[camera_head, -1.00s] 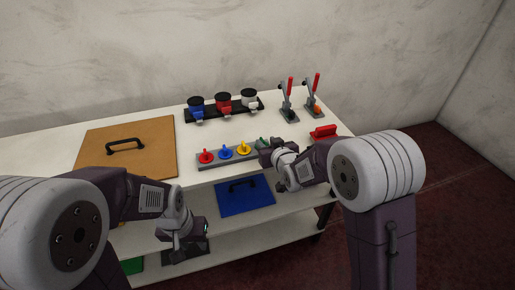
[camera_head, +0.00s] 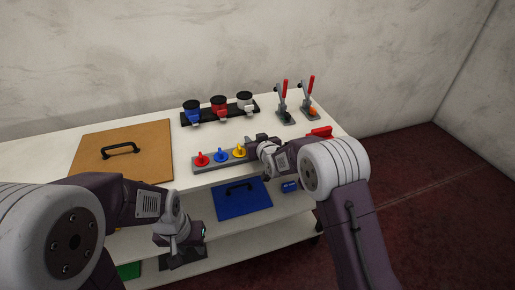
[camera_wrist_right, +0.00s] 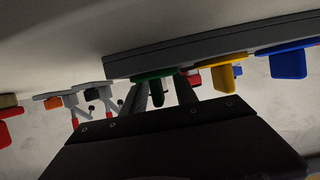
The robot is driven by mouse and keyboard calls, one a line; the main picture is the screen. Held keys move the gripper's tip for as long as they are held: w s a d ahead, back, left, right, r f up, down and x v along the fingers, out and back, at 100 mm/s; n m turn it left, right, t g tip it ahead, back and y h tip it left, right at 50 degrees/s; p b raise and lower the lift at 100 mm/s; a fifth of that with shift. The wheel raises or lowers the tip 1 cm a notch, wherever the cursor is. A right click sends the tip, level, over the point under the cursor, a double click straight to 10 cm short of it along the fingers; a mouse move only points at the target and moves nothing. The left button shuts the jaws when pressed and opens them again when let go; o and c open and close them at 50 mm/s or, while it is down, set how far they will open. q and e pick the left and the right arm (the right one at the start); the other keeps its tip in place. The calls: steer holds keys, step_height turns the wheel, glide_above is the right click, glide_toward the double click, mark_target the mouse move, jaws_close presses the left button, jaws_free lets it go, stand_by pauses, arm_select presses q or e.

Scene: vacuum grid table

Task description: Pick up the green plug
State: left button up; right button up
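The green plug (camera_wrist_right: 157,88) sits at the end of the grey strip (camera_wrist_right: 200,48), beside the yellow plug (camera_wrist_right: 220,77). In the head view my right gripper and wrist hide it. My right gripper (camera_wrist_right: 164,88) reaches the green plug. Its two fingers stand on either side of the plug's handle, with gaps still visible. In the head view my right gripper (camera_head: 255,141) is just right of the yellow plug (camera_head: 240,150). My left gripper (camera_head: 184,255) hangs low in front of the table, away from the plugs; its fingers are too dark to read.
The red plug (camera_head: 202,160) and blue plug (camera_head: 221,156) share the strip. Behind stand a black rack (camera_head: 207,118) with several cups and two red-handled levers (camera_head: 284,93). A brown panel (camera_head: 92,165) lies left, a blue panel (camera_head: 242,203) on the shelf below.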

steer(key=shift+s, duration=0.1)
steer(key=shift+c, duration=0.6)
jaws_close()
steer(key=shift+r, duration=0.15)
steer(key=shift+r, duration=0.4)
steer(key=r, duration=0.2)
steer(key=d+r, duration=0.1)
steer(key=r, duration=0.1)
steer(key=shift+d+p, duration=0.2)
steer(key=shift+p, duration=0.15)
steer(key=d+r+p, duration=0.3)
steer(key=d+r, duration=0.3)
steer(key=d, duration=0.4)
steer(key=shift+d+p, duration=0.15)
steer(key=shift+p, duration=0.15)
